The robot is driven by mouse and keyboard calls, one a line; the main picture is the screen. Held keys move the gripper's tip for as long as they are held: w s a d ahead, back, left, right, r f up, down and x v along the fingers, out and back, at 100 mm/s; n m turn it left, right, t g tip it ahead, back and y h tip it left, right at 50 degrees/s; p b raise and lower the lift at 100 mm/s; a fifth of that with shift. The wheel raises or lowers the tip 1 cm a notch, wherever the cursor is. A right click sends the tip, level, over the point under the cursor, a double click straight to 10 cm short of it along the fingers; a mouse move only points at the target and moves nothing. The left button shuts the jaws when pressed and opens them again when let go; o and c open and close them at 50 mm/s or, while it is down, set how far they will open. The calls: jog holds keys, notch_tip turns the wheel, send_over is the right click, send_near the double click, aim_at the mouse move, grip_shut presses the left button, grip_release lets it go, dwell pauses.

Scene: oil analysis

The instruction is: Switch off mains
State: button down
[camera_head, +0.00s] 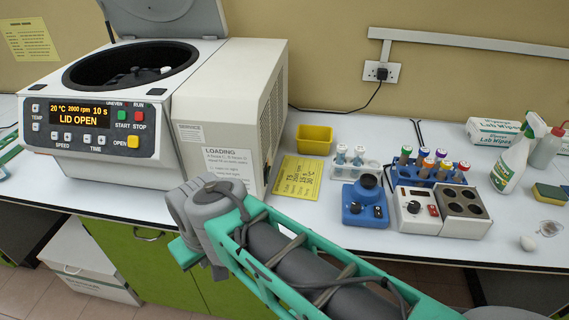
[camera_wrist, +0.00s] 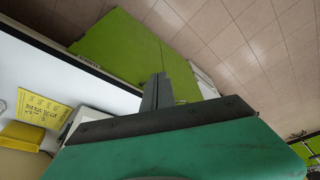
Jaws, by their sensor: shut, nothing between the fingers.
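A white double wall socket (camera_head: 381,71) is on the back wall, right of the centrifuge. A black plug (camera_head: 382,74) sits in it, and its cable runs left behind the centrifuge. The switch positions are too small to tell. The centrifuge (camera_head: 230,110) stands on the bench with its lid up; its lit display (camera_head: 79,114) reads LID OPEN. My gripper (camera_wrist: 157,78) is shut and empty in the wrist view, with the green cabinet front and the floor beyond it. In the head view my arm reaches across the bench's front edge, well away from the socket.
A yellow tray (camera_head: 314,139) and yellow note (camera_head: 299,177) lie right of the centrifuge. A blue mixer (camera_head: 365,203), heating block (camera_head: 443,211), tube racks (camera_head: 436,171) and spray bottle (camera_head: 516,158) stand farther right.

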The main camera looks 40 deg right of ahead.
jog(key=m+t+p, duration=0.1)
jog(key=m+t, duration=0.3)
jog(key=m, duration=0.5)
send_near(268, 175)
jog(key=s+d+r, duration=0.1)
jog(key=s+d, duration=0.3)
jog(key=s, duration=0.2)
jog(key=shift+w+d, duration=0.15)
jog(key=shift+w, duration=0.05)
jog(key=w+a+f+p, duration=0.2)
jog(key=w+f, duration=0.5)
jog(key=w, duration=0.2)
jog(key=shift+w+a, duration=0.2)
